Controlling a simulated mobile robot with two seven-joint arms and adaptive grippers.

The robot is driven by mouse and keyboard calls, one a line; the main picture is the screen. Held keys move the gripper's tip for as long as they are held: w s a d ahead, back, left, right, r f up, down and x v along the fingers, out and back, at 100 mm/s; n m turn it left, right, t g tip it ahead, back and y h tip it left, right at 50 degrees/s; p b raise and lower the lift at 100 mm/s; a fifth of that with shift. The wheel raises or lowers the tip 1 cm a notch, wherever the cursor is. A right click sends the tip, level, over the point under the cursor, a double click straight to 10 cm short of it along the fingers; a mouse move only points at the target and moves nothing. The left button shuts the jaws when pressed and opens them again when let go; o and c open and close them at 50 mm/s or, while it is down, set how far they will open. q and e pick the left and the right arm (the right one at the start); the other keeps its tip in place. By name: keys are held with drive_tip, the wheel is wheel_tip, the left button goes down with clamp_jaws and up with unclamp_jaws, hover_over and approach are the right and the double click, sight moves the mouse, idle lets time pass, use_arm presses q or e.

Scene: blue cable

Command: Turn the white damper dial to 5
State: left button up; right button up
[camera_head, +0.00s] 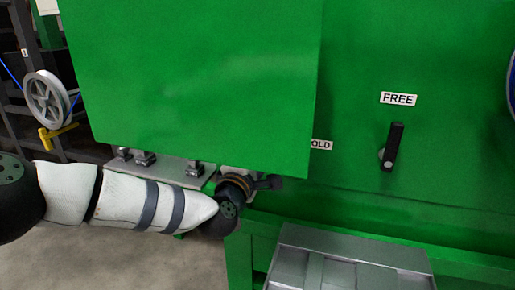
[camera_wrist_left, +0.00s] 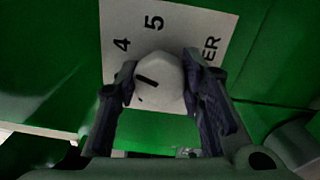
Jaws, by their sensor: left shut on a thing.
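The white damper dial (camera_wrist_left: 158,88) shows in the left wrist view, with a short black mark on its face. It sits on a white label plate (camera_wrist_left: 200,30) that shows a 4, a 5 and the letters ER. The mark slants toward the left, and I cannot tell which number it points at. My left gripper (camera_wrist_left: 160,74) has one finger on each side of the dial and is shut on it. In the head view my left gripper (camera_head: 264,182) is partly hidden below the large green panel, and the dial is hidden. My right gripper is not in view.
The large green panel (camera_head: 200,70) stands over my left wrist. A black lever (camera_head: 392,147) under a FREE label (camera_head: 398,99) is on the green wall at right. A grey metal box (camera_head: 350,262) is below. A reel with blue cable (camera_head: 48,98) is at far left.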

use_arm(q)
drive_tip(key=m+p, duration=0.1)
drive_tip(key=m, duration=0.4)
drive_tip(key=shift+p, duration=0.35)
drive_tip(key=shift+m, duration=0.3)
drive_tip(key=o, duration=1.1)
drive_tip(key=shift+o, duration=0.2)
drive_tip(key=shift+s+a, duration=0.1)
drive_tip(key=v, duration=1.1)
drive_tip(key=shift+s+a, duration=0.15)
drive_tip(key=shift+s, duration=0.2)
